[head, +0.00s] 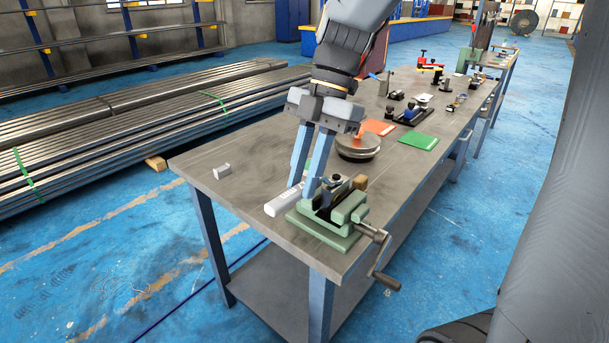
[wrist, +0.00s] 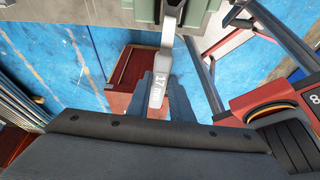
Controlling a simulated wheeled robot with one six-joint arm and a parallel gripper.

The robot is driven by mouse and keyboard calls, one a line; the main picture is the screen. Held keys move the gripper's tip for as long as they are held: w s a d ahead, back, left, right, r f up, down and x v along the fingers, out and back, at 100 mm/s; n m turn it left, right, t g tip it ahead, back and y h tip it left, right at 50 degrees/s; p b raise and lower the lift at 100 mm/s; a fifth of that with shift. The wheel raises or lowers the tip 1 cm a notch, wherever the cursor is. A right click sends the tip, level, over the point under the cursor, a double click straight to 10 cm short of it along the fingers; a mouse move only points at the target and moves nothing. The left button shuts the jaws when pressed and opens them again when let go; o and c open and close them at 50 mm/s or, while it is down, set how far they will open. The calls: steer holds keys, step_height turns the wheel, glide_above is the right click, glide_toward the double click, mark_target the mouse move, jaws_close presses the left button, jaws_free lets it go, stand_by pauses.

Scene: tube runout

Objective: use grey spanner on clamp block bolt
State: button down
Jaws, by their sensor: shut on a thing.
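The grey spanner (head: 283,203) shows in the head view as a pale bar at my fingertips, its handle end toward the front left. In the wrist view its handle (wrist: 158,82) carries a "17" marking and its far end reaches the green vise. My gripper (head: 302,190) has blue fingers pointing down and is shut on the spanner, just left of the vise. The clamp block (head: 326,198) looks dark and sits in the green vise (head: 350,212). A dark round bolt head (head: 337,179) seems to show on top. Whether the spanner's jaw is around the bolt is hidden.
The vise stands at the workbench's (head: 245,200) near corner, its crank (head: 382,262) hanging past the edge. A round metal plate (head: 358,146), a green sheet (head: 418,141) and several tools lie farther back. The bench's left part is mostly clear.

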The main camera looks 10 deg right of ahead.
steer(key=shift+r, duration=0.25)
steer(key=shift+w+d+r+p, duration=0.1)
steer(key=shift+r+p, duration=0.1)
steer(key=shift+p, duration=0.3)
stand_by(0.5)
steer(key=shift+w+a+m, duration=0.2)
steer(key=shift+w+m, duration=0.1)
steer(key=shift+m, duration=0.1)
steer(key=shift+r+p, duration=0.55)
steer(key=shift+p, duration=0.25)
stand_by(0.4)
steer(key=p, duration=0.4)
steer(key=shift+s+r+p, duration=0.15)
steer(key=shift+p, duration=0.15)
steer(key=shift+a+f+p, duration=0.1)
steer(key=shift+f+p, duration=0.1)
steer(key=shift+p, duration=0.25)
steer(key=shift+f+b, duration=0.7)
steer(key=shift+f, duration=0.25)
